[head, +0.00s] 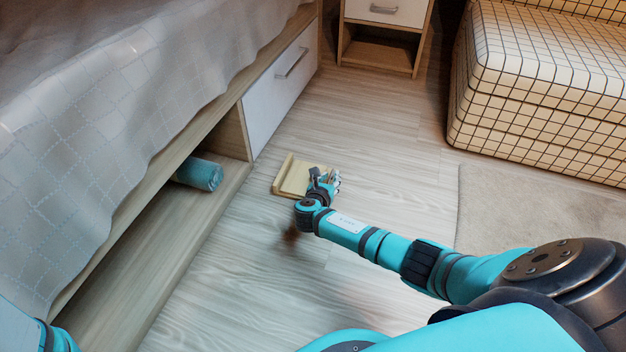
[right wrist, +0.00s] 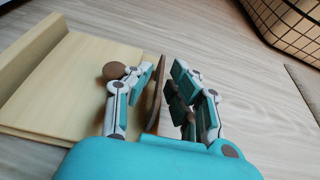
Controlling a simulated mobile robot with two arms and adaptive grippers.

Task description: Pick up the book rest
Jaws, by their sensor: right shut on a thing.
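The book rest (head: 292,176) is a pale wooden board with a raised ledge on its left side, low at the floor beside the bed. It also shows in the right wrist view (right wrist: 72,80), with a brown knob (right wrist: 114,71) and a thin brown upright plate (right wrist: 154,95) at its right edge. My right gripper (head: 325,180) is at the right edge of the book rest. Its fingers, seen in the right wrist view (right wrist: 166,82), stand on either side of the brown plate, shut on it. Finger contact is partly hidden. My left gripper is out of view.
The bed (head: 110,130) with an open compartment holding a blue roll (head: 199,174) runs along the left. A white drawer (head: 281,88) stands behind the book rest. A checkered sofa (head: 540,85) and a rug (head: 515,215) are at right. Floor around the book rest is clear.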

